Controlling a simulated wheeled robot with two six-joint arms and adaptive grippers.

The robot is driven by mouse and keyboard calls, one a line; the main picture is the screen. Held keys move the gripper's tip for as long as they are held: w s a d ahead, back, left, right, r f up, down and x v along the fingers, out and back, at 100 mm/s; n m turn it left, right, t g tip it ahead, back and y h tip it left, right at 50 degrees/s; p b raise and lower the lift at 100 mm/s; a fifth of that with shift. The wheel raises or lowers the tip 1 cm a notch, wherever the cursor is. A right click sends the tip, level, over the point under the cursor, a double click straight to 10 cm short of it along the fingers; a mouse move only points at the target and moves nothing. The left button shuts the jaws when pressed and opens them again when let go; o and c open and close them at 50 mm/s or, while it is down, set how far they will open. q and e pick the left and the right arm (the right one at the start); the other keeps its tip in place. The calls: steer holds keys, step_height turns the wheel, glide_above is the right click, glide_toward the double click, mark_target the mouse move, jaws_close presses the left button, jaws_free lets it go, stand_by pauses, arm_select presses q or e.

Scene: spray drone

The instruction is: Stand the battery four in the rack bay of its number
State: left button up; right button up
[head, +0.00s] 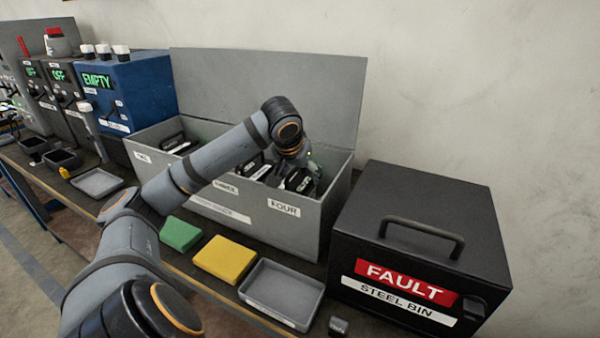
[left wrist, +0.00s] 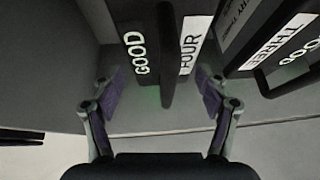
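The battery four is dark with a bar handle; in the left wrist view (left wrist: 134,42) its top reads GOOD and FOUR. In the head view it appears to be the dark block (head: 299,182) at the right end of the grey rack (head: 330,205), behind the label FOUR. The rack wall partly hides it, so its seating is unclear. My left gripper (left wrist: 157,92) is open over this end of the rack. Its fingers stand apart on either side of the handle's end, with gaps visible. A battery marked THREE (left wrist: 283,45) is beside it. My right gripper is not in view.
The black FAULT steel bin (head: 430,240) stands close right of the rack. A grey tray (head: 283,291), a yellow block (head: 225,259) and a green block (head: 180,234) lie in front. The rack's raised lid (head: 270,85) is behind. A blue EMPTY unit (head: 125,88) stands left.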

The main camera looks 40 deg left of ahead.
arm_select(q)
steer(key=shift+o, duration=0.7)
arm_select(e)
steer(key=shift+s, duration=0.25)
arm_select(q)
steer(key=shift+r, duration=0.15)
steer(key=shift+s+r+p, duration=0.15)
steer(key=shift+r+p, duration=0.4)
steer(key=shift+r, duration=0.4)
steer(key=p+v, duration=0.1)
steer(key=v, duration=1)
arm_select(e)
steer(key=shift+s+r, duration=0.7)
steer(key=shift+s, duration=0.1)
arm_select(q)
steer(key=shift+s, duration=0.15)
